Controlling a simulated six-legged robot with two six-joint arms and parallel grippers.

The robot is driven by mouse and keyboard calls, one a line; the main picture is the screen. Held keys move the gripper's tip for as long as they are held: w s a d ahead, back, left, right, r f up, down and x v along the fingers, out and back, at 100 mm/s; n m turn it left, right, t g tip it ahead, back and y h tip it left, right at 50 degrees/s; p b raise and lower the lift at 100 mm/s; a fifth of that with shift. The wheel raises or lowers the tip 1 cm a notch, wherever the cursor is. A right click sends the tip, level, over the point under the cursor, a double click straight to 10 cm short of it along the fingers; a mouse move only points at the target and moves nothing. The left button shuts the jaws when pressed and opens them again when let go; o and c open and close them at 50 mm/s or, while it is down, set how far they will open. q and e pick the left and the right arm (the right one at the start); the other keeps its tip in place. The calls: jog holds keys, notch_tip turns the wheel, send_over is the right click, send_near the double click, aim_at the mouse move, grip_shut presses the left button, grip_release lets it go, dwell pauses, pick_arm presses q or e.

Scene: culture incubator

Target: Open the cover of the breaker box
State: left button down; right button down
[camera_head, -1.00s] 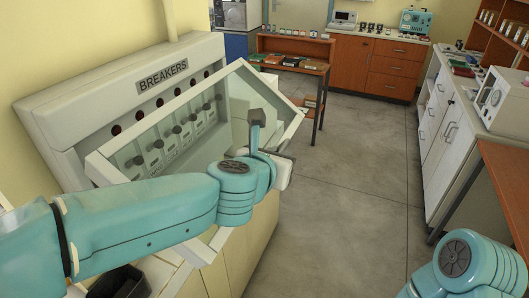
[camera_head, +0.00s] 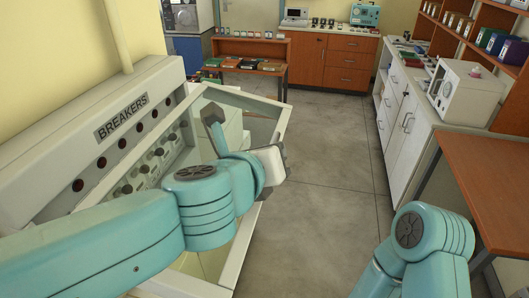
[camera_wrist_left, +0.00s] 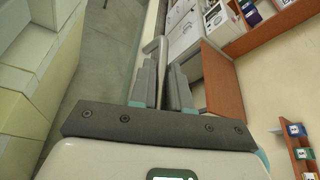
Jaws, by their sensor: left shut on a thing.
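The breaker box (camera_head: 95,140) stands at the left against the wall, with a row of round dark indicators and a row of switches. Its cover (camera_head: 262,98), a pale frame with a clear pane, stands swung out from the panel. My left arm crosses in front and hides part of the cover and panel. My left gripper (camera_head: 284,158) is at the cover's outer edge. In the left wrist view its fingers (camera_wrist_left: 165,88) are closed around a thin pale bar (camera_wrist_left: 162,55), seemingly part of the cover. My right arm shows at the lower right; its gripper is out of view.
Grey floor (camera_head: 325,200) is open to the right of the cover. A white cabinet (camera_head: 402,125) and a brown-topped table (camera_head: 490,175) line the right side. A low wooden shelf (camera_head: 250,48) and brown drawers (camera_head: 332,65) stand at the back.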

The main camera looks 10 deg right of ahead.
dwell(0.3)
pick_arm(q)
jog(key=c, duration=1.2)
grip_release()
jog(key=shift+o, duration=0.2)
jog(key=p+v, duration=0.1)
jog(key=v, duration=1.4)
jog(key=shift+s, duration=0.1)
jog(key=shift+s+a+r, duration=0.25)
jog(key=shift+s+a, duration=0.1)
jog(key=shift+s, duration=0.25)
jog(key=shift+w, duration=0.15)
